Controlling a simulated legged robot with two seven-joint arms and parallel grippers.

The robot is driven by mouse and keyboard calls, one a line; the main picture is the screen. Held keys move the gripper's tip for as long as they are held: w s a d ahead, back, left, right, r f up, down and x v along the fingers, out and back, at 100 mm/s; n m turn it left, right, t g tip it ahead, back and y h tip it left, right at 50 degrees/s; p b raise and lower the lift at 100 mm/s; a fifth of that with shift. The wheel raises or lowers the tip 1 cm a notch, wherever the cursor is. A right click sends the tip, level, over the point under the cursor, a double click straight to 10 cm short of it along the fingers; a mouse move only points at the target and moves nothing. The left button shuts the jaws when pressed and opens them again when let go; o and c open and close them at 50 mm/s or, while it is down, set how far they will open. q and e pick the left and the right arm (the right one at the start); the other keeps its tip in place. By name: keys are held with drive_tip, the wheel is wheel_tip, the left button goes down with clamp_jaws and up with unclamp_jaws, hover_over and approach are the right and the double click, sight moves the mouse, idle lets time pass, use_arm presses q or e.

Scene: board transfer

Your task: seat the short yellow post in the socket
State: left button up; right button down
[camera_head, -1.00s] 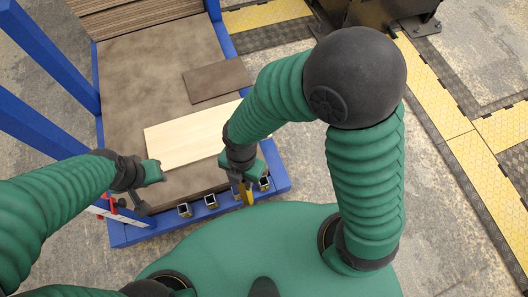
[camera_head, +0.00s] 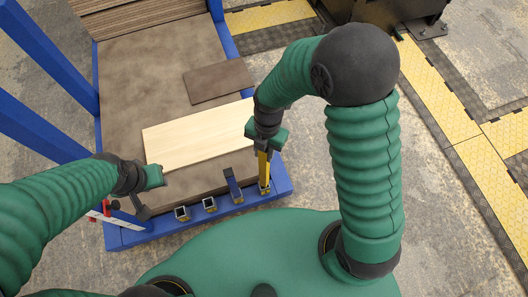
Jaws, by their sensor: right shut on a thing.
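The yellow post (camera_head: 263,170) is upright below my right gripper (camera_head: 264,152), which is shut on its upper part. Its lower end overlaps the rightmost socket (camera_head: 264,190) on the front edge of the blue frame. I cannot tell whether that end is inside the socket or just above it. My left gripper (camera_head: 143,204) hangs at the left front corner of the frame, away from the post; its finger gap is not clear.
Two open sockets (camera_head: 182,213) and (camera_head: 209,204) sit to the left. A dark blue post (camera_head: 232,184) leans at another socket (camera_head: 237,197). A pale board (camera_head: 190,138) and a brown board (camera_head: 218,81) lie on the brown bed (camera_head: 150,70). Blue uprights (camera_head: 45,50) stand at left.

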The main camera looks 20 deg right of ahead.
drive_tip(key=shift+r, duration=0.1)
drive_tip(key=shift+f, duration=0.55)
drive_tip(key=c, duration=1.1)
unclamp_jaws()
drive_tip(key=shift+r, duration=0.1)
